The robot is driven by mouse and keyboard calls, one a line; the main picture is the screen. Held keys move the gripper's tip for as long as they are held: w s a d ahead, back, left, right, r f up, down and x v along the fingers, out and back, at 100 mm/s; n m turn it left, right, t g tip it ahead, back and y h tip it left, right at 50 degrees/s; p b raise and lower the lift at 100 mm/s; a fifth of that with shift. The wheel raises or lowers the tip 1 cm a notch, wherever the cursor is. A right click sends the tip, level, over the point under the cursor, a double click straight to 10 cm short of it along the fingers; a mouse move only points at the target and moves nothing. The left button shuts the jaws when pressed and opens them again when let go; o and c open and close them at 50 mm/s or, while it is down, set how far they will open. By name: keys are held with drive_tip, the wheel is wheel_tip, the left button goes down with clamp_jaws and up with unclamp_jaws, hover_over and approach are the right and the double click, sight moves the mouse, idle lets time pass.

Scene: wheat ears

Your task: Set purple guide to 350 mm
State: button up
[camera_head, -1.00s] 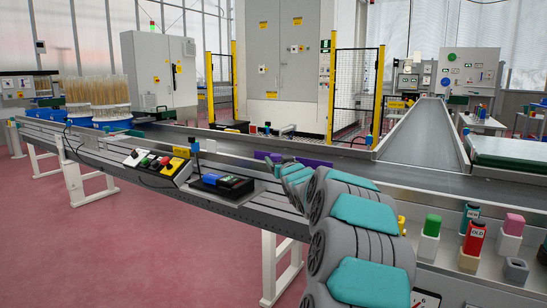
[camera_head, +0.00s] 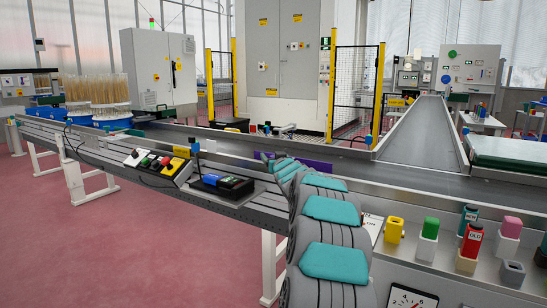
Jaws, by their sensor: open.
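My gripper (camera_head: 268,161) is at the far end of my grey and teal arm, in front of the guide's left part. It is small and partly hidden by my own arm links. The jaws are open, and I cannot tell whether they touch the guide or stand around it. No scale reading for the guide is legible.
Coloured blocks, including a red one (camera_head: 472,239), stand at the right. Wheat ears (camera_head: 108,89) stand at the far left.

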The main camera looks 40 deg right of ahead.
clamp_jaws()
idle(0.5)
idle(0.8)
